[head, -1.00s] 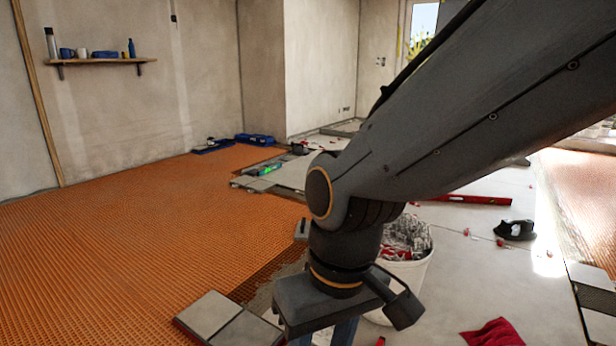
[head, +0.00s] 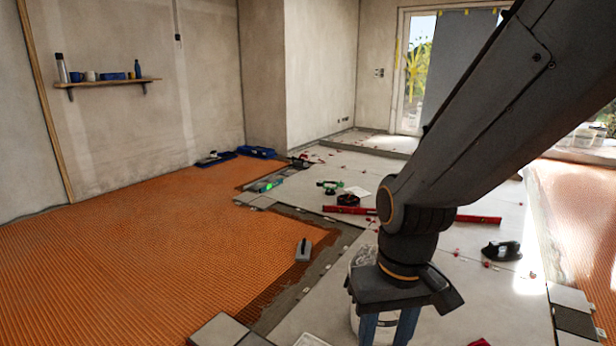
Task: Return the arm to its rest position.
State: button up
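My arm reaches down from the upper right in the head view. My gripper (head: 387,326) points down at the lower middle, in front of a white bucket (head: 359,266) that it partly hides. Its two blue-grey fingers stand apart, with nothing seen between them. The fingertips run off the bottom edge of the picture.
Orange matting (head: 140,245) covers the left floor. A trowel-like tool (head: 304,250) lies at its edge. Grey tiles (head: 222,333) lie at the bottom. A red level (head: 478,219) and a black tool (head: 502,251) lie on the pale floor. A shelf (head: 107,82) hangs on the left wall.

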jog(key=s+d+r+m+p, duration=0.1)
jog(key=s+d+r+p, duration=0.1)
jog(key=d+r+p, duration=0.5)
jog(key=shift+r+m+h+p, duration=0.35)
jog(key=shift+r+p, duration=0.55)
jog(key=shift+p, duration=0.85)
jog(key=shift+d, duration=0.1)
dwell(1.8)
